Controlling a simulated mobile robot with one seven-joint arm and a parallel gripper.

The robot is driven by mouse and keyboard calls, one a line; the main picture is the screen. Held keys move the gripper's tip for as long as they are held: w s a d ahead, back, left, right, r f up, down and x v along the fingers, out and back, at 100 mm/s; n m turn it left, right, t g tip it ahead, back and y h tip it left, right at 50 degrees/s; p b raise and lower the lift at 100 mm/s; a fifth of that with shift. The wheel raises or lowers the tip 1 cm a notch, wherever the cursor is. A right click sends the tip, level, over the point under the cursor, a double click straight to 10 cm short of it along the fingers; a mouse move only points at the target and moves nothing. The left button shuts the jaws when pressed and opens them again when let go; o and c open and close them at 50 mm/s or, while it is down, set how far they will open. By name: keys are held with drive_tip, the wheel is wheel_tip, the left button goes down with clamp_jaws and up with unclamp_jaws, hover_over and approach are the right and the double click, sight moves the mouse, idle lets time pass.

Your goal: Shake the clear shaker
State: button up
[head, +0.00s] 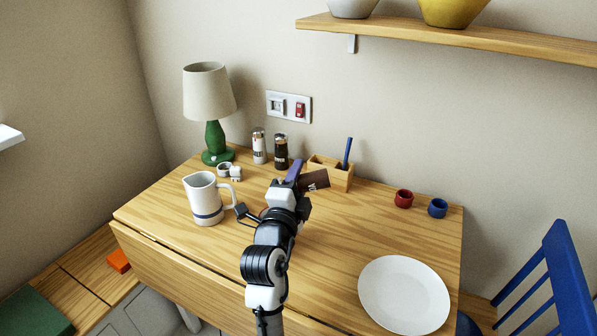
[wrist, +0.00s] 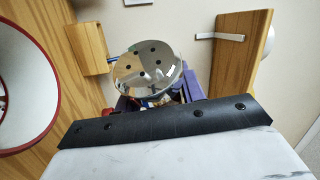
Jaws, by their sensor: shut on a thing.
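My gripper (head: 297,173) is over the middle of the table, its purple fingers closed on a shaker. In the head view the clear shaker (head: 316,180) shows as a brownish body jutting to the right of the fingers, tilted well over and above the tabletop. In the wrist view my gripper's purple fingers (wrist: 152,101) sit around the shaker, and its shiny round cap (wrist: 147,72) with several dark holes faces the camera. The fingers and cap hide part of its body. Its contents are hard to make out.
A white pitcher (head: 202,198) stands left of my arm. A green lamp (head: 215,140), a pale shaker (head: 259,146) and a dark shaker (head: 281,152) stand behind. A wooden box (head: 335,174), red cup (head: 403,199), blue cup (head: 437,208) and white plate (head: 404,295) are to the right.

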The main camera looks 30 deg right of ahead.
wheel_tip(320, 180, up, 5)
drive_tip(key=shift+r, duration=0.1)
wheel_tip(320, 180, down, 6)
drive_tip(key=shift+s+r, duration=0.1)
drive_tip(key=shift+r, duration=0.1)
drive_tip(key=shift+f, duration=0.3)
wheel_tip(320, 180, up, 6)
drive_tip(key=shift+r, duration=0.15)
wheel_tip(320, 180, down, 6)
drive_tip(key=shift+r, duration=0.1)
drive_tip(key=shift+f, duration=0.25)
drive_tip(key=shift+r, duration=0.15)
